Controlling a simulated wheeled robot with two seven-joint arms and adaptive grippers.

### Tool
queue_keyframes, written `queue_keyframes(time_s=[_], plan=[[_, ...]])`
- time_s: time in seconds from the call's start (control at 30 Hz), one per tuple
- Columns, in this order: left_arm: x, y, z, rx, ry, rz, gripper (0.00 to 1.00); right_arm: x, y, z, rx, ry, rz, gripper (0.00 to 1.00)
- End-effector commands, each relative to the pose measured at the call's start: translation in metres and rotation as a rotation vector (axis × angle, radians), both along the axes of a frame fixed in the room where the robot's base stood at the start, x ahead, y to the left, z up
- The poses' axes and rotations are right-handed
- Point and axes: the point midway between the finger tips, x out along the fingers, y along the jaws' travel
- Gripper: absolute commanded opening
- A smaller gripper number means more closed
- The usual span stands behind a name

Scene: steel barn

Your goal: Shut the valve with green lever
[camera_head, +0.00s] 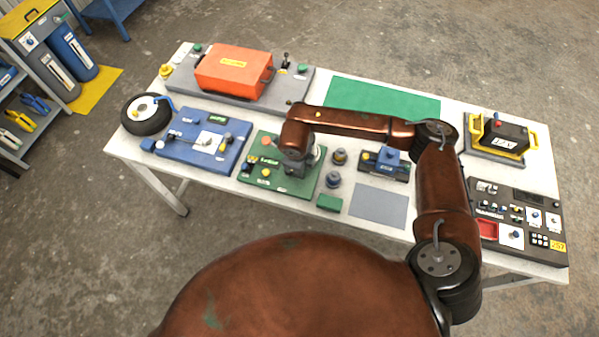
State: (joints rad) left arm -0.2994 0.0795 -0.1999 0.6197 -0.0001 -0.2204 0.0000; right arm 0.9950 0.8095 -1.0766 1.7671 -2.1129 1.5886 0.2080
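My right arm comes in from the right and reaches across the table. Its gripper (297,170) points down over the green board (277,180) near the table's front middle. The gripper is small and partly hidden by my wrist, so I cannot tell whether it is open or shut, or whether it touches anything. I cannot clearly make out a valve with a green lever; part of the green board is hidden behind my wrist and gripper. Yellow and dark fittings (262,164) show on the board's left side. My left gripper is not in view.
The white table (468,160) also holds a blue board (204,140), an orange box (233,72), a wheel (146,114), a black-and-yellow unit (500,135) and a dark control panel (514,222). A green mat (381,97) and a grey mat (379,206) lie bare.

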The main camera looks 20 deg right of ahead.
Motion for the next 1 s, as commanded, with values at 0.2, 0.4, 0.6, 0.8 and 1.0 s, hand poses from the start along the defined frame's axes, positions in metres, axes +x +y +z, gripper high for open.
queue_keyframes(time_s=[0.2,0.4,0.6,0.8,1.0], plan=[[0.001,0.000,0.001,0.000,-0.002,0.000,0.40,0.000,0.000,0.000,-0.001,0.000,-0.001,0.00],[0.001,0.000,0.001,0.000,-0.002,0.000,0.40,0.000,0.000,0.000,0.000,0.000,-0.002,0.21],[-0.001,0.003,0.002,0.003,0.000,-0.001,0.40,0.000,0.000,0.000,0.000,0.000,-0.004,0.21],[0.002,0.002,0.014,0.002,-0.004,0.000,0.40,-0.003,0.004,0.004,0.000,0.001,-0.080,0.21],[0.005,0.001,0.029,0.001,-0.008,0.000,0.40,-0.006,0.011,0.014,0.003,-0.005,-0.232,0.21]])
